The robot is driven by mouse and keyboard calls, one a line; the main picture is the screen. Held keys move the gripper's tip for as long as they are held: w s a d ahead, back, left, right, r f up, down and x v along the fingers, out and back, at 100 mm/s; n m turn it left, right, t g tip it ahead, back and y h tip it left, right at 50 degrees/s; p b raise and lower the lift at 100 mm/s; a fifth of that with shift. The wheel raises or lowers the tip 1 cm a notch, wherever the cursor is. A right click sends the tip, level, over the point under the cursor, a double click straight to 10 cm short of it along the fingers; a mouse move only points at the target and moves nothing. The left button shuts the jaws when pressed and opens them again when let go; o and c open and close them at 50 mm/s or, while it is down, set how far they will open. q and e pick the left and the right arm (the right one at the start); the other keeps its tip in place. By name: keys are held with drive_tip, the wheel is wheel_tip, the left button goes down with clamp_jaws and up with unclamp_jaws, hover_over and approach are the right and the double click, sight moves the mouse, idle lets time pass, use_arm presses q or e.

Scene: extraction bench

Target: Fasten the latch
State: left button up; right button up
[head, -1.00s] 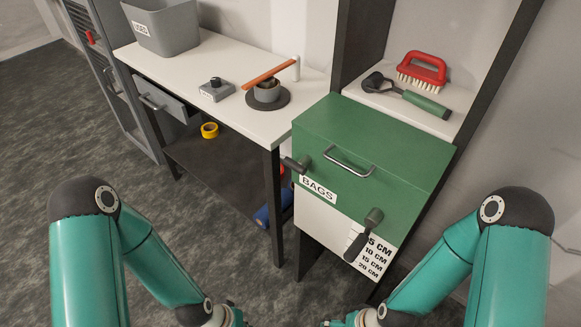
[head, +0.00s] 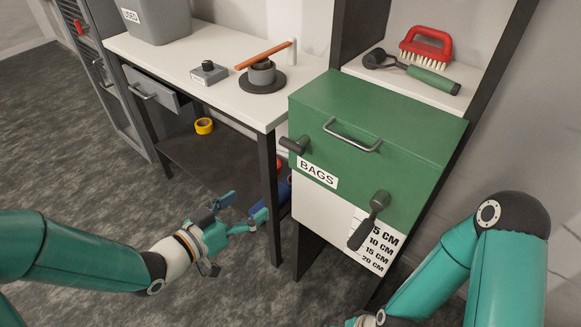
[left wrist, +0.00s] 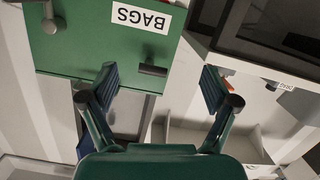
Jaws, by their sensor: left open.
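The green box (head: 400,160) has a white lower front, a BAGS label (head: 318,173) and two dark lever latches. The left latch (head: 295,145) lies roughly level beside the label. The right latch (head: 368,222) hangs slanting down to the left over the white front. My left gripper (head: 248,211) is open and empty, left of the box and below the left latch, apart from it. In the left wrist view, the box appears upside down, with the left latch (left wrist: 153,70) between and beyond the open fingers (left wrist: 158,86). My right gripper is below the head view; only its arm shows.
A silver handle (head: 352,137) is on the box's green part. The white bench (head: 225,92) stands left, its dark leg (head: 270,200) close to my left gripper. A red brush (head: 427,47) and a green-handled tool (head: 430,78) lie on the shelf behind the box.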

use_arm(q)
drive_tip(key=m+t+h+b, duration=0.1)
drive_tip(key=m+t+b, duration=0.1)
drive_tip(key=b, duration=0.2)
approach(291, 150)
drive_tip(key=x, duration=0.3)
drive_tip(key=p+x, duration=0.1)
drive_tip(key=x, duration=0.3)
drive_tip(key=p+x, duration=0.1)
drive_tip(key=x, duration=0.2)
drive_tip(key=shift+w+f, duration=0.4)
drive_tip(key=shift+w, duration=0.1)
use_arm(e)
wheel_tip(291, 150, down, 4)
drive_tip(key=shift+r, duration=0.1)
